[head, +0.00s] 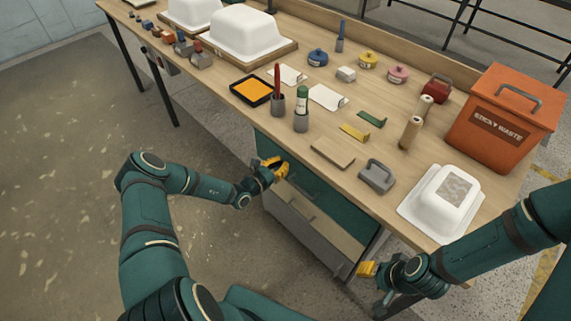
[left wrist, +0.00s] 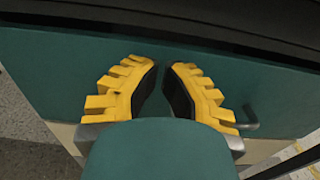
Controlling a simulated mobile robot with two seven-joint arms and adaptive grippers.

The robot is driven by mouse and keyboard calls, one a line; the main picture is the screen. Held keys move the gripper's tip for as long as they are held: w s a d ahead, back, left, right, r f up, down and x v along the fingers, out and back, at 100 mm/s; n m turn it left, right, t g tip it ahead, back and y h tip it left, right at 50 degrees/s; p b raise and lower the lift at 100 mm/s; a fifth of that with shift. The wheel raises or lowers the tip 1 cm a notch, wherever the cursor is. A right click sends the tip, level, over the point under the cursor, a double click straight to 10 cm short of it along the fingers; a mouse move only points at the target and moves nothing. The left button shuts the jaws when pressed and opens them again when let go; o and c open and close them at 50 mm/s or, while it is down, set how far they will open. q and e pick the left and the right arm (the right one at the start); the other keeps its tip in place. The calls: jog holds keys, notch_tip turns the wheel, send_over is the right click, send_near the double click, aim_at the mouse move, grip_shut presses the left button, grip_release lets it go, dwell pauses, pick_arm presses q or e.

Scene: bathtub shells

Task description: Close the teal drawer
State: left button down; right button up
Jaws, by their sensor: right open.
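The teal drawer (head: 335,212) is in the cabinet under the workbench. Its teal front fills much of the left wrist view (left wrist: 60,75), with a dark band above it. How far it stands out is hard to tell. My left gripper (head: 279,166) is at the left part of this front. In the left wrist view its yellow fingers (left wrist: 162,68) lean together with a narrow gap, and I see nothing clearly held. A short handle end (left wrist: 246,118) shows right of the fingers. My right gripper (head: 366,269) is open near the cabinet's right side, apart from the teal front.
A paler drawer (head: 310,222) lies below the teal one. The workbench (head: 225,105) above carries white tub shells (head: 245,35), a grey block (head: 376,177) and several small tools. An orange waste bin (head: 500,120) stands at the right. The floor at left is clear.

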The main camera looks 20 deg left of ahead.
pick_arm(q)
jog(key=p+v, duration=0.1)
jog(key=v, duration=1)
jog(key=shift+p, duration=0.4)
pick_arm(e)
jog(key=shift+s+r, duration=0.25)
jog(key=shift+r, duration=0.25)
jog(key=shift+s+r, duration=0.25)
jog(key=shift+r, duration=0.2)
pick_arm(q)
jog(key=s+d+m+g+h, duration=0.3)
jog(key=s+d+m+g, duration=0.3)
jog(key=d, duration=0.4)
jog(key=s+d+m+g+h, duration=0.35)
jog(key=d+m+g, duration=0.3)
jog(key=d, duration=0.25)
jog(key=s+d+m+g+y, duration=0.2)
jog(key=s+m+g+y, duration=0.4)
jog(key=s+m, duration=0.3)
notch_tip(320, 180, up, 6)
jog(key=d+m+t+y, duration=0.1)
jog(key=m+t+y, duration=0.2)
jog(key=m, duration=0.5)
jog(key=shift+s, duration=0.3)
